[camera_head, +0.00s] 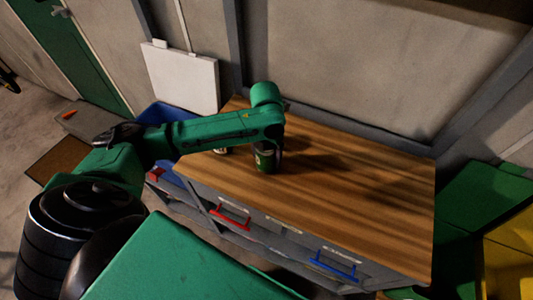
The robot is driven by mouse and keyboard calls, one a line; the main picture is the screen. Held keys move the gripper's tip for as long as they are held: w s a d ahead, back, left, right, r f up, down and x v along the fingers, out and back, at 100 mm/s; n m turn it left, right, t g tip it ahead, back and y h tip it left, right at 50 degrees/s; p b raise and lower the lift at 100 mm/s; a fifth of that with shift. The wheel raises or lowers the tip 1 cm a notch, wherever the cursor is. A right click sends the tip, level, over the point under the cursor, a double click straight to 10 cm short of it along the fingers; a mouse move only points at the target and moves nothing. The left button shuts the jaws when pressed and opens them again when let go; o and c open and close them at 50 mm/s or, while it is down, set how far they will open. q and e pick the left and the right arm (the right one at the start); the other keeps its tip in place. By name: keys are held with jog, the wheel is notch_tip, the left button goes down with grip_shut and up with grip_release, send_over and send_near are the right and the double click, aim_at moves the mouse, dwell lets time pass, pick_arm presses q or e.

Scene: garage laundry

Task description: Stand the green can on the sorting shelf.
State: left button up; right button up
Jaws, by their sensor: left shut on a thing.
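The green can (264,160) is upright at the left part of the wooden top (370,180) of a grey cabinet. My left arm reaches in from the left, and my left gripper (270,145) points down over the can and is shut on it. The gripper and wrist hide the can's upper part. I cannot tell whether the can's base touches the wood. No shelf is clearly marked as the sorting shelf. My right gripper is not in view.
A small pale item (220,151) sits left of the can, partly hidden by my arm. The cabinet front has a red handle (230,217) and a blue handle (335,265). A blue bin (158,113) stands at the left. The right part of the top is clear.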

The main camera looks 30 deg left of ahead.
pick_arm(q)
jog(key=shift+w+f, duration=0.1)
jog(key=o, duration=1.1)
jog(key=shift+a, duration=0.1)
jog(key=shift+o, duration=0.2)
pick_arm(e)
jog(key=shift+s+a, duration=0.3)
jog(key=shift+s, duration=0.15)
pick_arm(q)
jog(key=shift+r, duration=0.25)
notch_tip(320, 180, up, 12)
jog(key=shift+f+b, duration=0.1)
jog(key=shift+b, duration=0.8)
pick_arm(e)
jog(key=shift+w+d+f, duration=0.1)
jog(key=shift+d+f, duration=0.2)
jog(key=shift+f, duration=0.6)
